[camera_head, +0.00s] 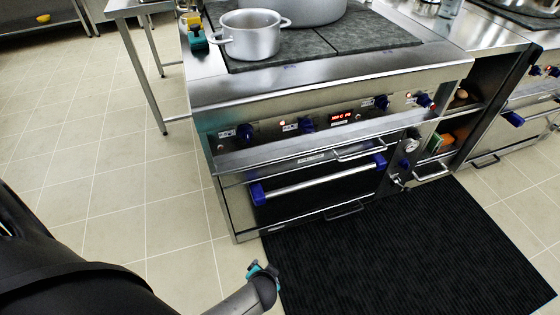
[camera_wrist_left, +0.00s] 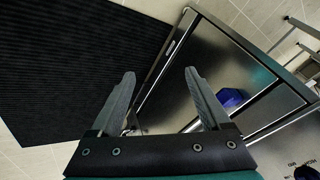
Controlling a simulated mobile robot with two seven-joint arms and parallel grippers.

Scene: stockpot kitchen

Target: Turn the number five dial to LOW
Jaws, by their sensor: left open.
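The stove front panel carries a row of blue dials in the head view: one at the far left (camera_head: 245,132), one right of it (camera_head: 306,124), one further right (camera_head: 381,102) and one near the right end (camera_head: 424,100). Another blue dial (camera_head: 405,163) sits lower, right of the oven door. Their numbers and the LOW marks are too small to read, so I cannot tell which is number five. My left gripper (camera_head: 266,272) is low in front of the stove, apart from all dials. In the left wrist view it is open and empty (camera_wrist_left: 160,73). My right gripper is out of view.
The oven door has a bar handle (camera_head: 318,180) with blue ends. A silver pot (camera_head: 250,36) stands on the cooktop. A black mat (camera_head: 400,245) covers the floor before the stove. A steel table (camera_head: 140,60) stands to the left. Tiled floor between is clear.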

